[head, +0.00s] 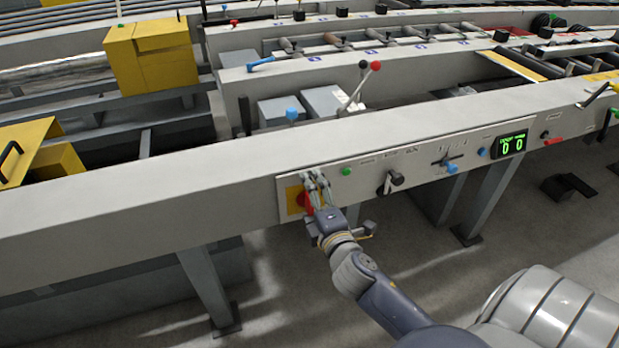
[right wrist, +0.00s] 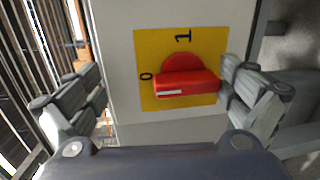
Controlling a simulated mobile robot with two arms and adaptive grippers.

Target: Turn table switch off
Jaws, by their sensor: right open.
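The table switch is a red rotary knob (right wrist: 185,82) on a yellow plate (right wrist: 150,45) marked 0 and 1. Its handle bar lies crosswise in the right wrist view, with its white mark on the end toward the 0. In the head view the knob (head: 304,201) shows partly behind my right gripper (head: 317,184). In the right wrist view my right gripper (right wrist: 163,88) is open, one finger on each side of the knob. My left gripper is not in view.
The panel on the grey beam (head: 130,168) also carries a green button (head: 345,171), a black selector (head: 389,181), a blue-handled lever (head: 451,168) and a green-lit display (head: 510,145). Grey legs (head: 208,285) stand below; floor is open in front.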

